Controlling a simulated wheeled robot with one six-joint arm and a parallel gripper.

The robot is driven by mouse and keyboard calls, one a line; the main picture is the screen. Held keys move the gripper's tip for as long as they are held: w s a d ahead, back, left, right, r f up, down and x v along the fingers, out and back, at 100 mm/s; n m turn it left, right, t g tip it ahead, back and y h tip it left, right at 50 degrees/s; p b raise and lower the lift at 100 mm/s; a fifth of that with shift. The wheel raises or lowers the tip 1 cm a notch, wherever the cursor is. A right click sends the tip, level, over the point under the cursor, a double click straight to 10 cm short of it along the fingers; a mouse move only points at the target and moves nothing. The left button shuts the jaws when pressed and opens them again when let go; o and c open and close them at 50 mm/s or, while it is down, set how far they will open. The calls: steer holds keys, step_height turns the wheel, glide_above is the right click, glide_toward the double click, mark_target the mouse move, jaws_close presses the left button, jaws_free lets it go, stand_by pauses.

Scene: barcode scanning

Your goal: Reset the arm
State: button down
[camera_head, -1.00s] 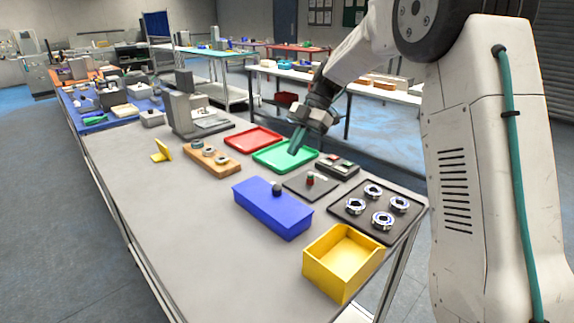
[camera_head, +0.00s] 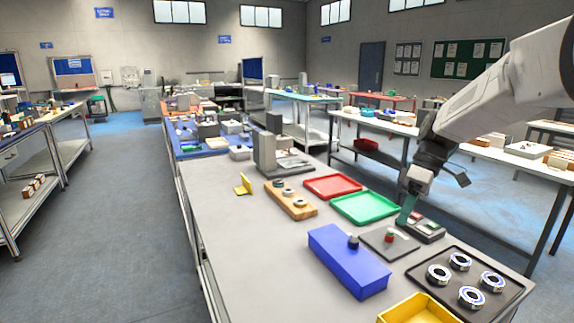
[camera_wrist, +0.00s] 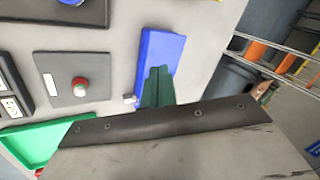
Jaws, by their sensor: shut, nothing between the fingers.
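My gripper (camera_head: 406,210) is shut and empty. In the wrist view the closed green fingers (camera_wrist: 157,88) overlap the near end of the blue box (camera_wrist: 160,52). I cannot tell the exact height of the fingers above the table. The arm comes in from the upper right of the head view.
The table (camera_head: 250,240) also holds a green tray (camera_head: 365,207), a red tray (camera_head: 332,186), a blue box (camera_head: 348,262), a yellow bin (camera_head: 425,310), a dark tray with several rings (camera_head: 428,283), a wooden block with rings (camera_head: 290,199) and a grey stand (camera_head: 266,152). The table's left front is bare.

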steer(key=s+r+m+t+h, duration=0.1)
steer(key=s+m, duration=0.4)
steer(key=s, duration=1)
steer(key=s+r+m+t+h, duration=0.1)
steer(key=s+m+t+h, duration=0.2)
steer(key=s, duration=1.3)
steer(key=shift+a+m+t+h, duration=0.4)
steer(key=shift+a+m, duration=0.05)
steer(key=shift+m, duration=0.85)
steer(key=shift+s, duration=0.1)
